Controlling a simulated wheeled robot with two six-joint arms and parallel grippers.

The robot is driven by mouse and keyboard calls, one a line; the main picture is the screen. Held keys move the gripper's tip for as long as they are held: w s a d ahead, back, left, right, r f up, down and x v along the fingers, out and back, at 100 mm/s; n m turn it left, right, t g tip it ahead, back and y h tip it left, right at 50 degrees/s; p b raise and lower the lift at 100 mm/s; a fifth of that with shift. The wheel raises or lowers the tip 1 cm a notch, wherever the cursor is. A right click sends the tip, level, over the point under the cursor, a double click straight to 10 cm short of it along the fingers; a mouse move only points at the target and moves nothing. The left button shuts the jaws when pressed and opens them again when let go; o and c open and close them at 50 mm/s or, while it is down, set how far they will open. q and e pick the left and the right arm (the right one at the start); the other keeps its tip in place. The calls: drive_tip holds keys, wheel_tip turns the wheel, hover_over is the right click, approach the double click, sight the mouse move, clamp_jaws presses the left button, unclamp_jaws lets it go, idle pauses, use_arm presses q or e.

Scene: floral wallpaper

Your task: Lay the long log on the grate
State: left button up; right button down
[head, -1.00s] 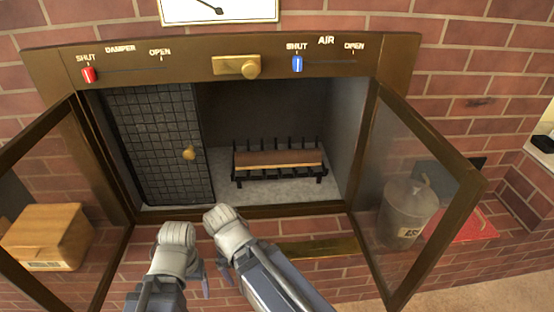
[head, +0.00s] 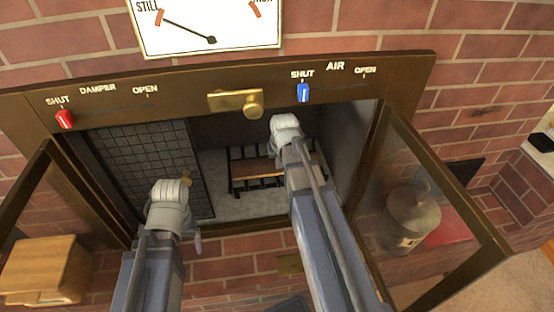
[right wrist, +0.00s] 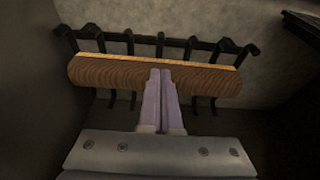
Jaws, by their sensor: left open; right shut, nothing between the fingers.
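The long brown log (head: 252,170) lies lengthwise on the black grate (head: 236,186) inside the firebox. In the right wrist view the log (right wrist: 110,73) stretches across the grate's upright prongs (right wrist: 130,42). My right gripper (head: 285,130) reaches into the firebox opening over the grate; its wrist hides part of the log. In the right wrist view its fingers (right wrist: 161,73) are shut together with nothing between them, their tips in front of the log's middle; I cannot tell whether they touch it. My left gripper (head: 197,243) is open and empty in front of the opening's lower edge.
Both glass doors stand open, the right door (head: 435,190) angled outward. A dark mesh screen (head: 150,165) covers the firebox's left part. A box (head: 40,268) is at left.

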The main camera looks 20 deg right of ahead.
sight(278, 177)
drive_tip(key=b+x, duration=0.9)
drive_tip(key=x, duration=0.1)
drive_tip(key=shift+w+d+r+b, duration=0.1)
drive_tip(key=shift+w+d+b, duration=0.15)
drive_tip(key=shift+d+b, duration=0.1)
drive_tip(key=w, duration=0.2)
drive_tip(key=w+d, duration=0.1)
drive_tip(key=w, duration=0.1)
drive_tip(key=w+d, duration=0.1)
drive_tip(key=w, duration=0.2)
drive_tip(key=shift+a, duration=0.1)
drive_tip(key=shift+s+r, duration=0.1)
